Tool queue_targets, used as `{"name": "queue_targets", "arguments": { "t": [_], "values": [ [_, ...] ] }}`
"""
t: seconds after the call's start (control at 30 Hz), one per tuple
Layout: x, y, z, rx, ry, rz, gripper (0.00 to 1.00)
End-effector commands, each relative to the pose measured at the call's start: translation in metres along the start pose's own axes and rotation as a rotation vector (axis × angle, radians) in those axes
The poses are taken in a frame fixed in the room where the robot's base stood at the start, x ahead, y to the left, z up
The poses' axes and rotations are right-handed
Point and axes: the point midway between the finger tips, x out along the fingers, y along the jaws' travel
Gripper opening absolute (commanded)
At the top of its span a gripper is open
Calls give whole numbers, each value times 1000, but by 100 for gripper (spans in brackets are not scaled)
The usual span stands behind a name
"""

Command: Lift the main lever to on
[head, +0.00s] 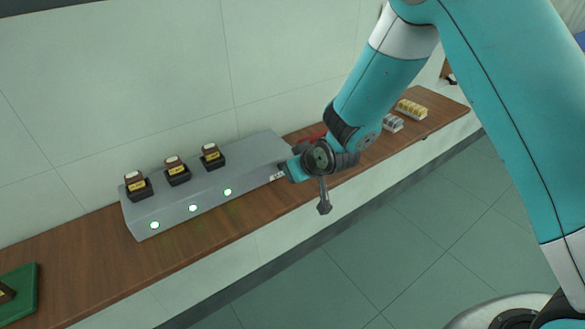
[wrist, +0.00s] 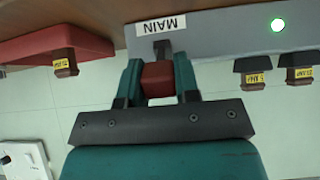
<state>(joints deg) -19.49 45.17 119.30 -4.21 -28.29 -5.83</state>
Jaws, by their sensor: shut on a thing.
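The main lever (wrist: 157,80) has a red handle on a dark stem. In the wrist view it sticks out from the grey panel box, right under the white MAIN label (wrist: 162,26), which reads upside down. My gripper (wrist: 158,68) has its teal fingers on both sides of the red handle and is shut on it. In the head view my gripper (head: 286,171) is at the right end of the grey panel box (head: 185,205), and it hides the lever there. I cannot tell the lever's exact angle.
Three lit lamps line the box front, with black-based fuse blocks (head: 177,170) on top. A red tray (wrist: 55,47) with a yellow-labelled block lies beside the box. A green tray (head: 18,297) is at the bench's left end. Yellow blocks (head: 411,109) stand far right.

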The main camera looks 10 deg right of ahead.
Motion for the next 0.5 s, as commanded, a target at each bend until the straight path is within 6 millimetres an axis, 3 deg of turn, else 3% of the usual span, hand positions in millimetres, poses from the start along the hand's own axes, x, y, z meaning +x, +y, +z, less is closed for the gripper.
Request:
{"name": "queue_targets", "arguments": {
  "t": [0.17, 0.2, 0.3, 0.5],
  "values": [
    [0, 1, -2, 0, 4, 2, 0],
    [0, 1, -2, 0, 4, 2, 34],
    [0, 1, -2, 0, 4, 2, 55],
    [0, 0, -1, 0, 3, 0, 55]
  ]
}}
